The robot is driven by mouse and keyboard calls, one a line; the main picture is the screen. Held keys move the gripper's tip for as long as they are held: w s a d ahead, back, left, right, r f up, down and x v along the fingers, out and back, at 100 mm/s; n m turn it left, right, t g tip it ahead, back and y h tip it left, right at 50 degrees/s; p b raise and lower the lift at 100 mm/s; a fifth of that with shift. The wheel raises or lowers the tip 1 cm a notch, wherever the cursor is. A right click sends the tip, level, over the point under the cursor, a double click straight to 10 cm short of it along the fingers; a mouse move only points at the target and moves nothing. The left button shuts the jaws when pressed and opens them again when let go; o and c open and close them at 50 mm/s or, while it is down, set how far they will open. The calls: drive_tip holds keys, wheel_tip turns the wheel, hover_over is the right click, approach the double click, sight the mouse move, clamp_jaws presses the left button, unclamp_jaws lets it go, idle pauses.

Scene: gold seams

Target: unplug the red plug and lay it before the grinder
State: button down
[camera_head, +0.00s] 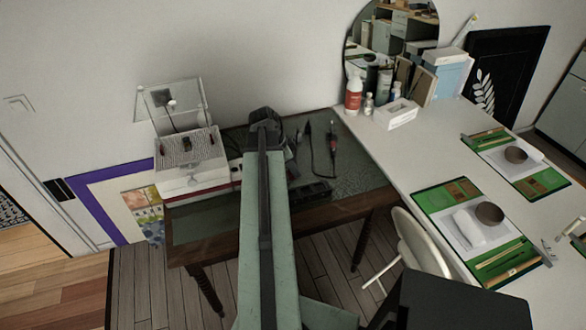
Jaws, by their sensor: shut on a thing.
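A white boxy machine with a clear upright shield (190,158), which looks like the grinder, stands on the left of the dark green-topped bench. My arm reaches over the bench from the bottom of the view. My gripper (264,119) is at its far end, over the bench's rear part near the wall. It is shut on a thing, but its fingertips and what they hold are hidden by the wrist. I cannot make out the red plug.
A red-and-black pen-like tool (332,140) with a dark cord lies right of my arm. A dark low block (310,191) lies near the bench's front.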

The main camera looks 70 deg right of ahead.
drive_tip(key=shift+r+p, duration=2)
drive_tip(key=shift+r, duration=0.15)
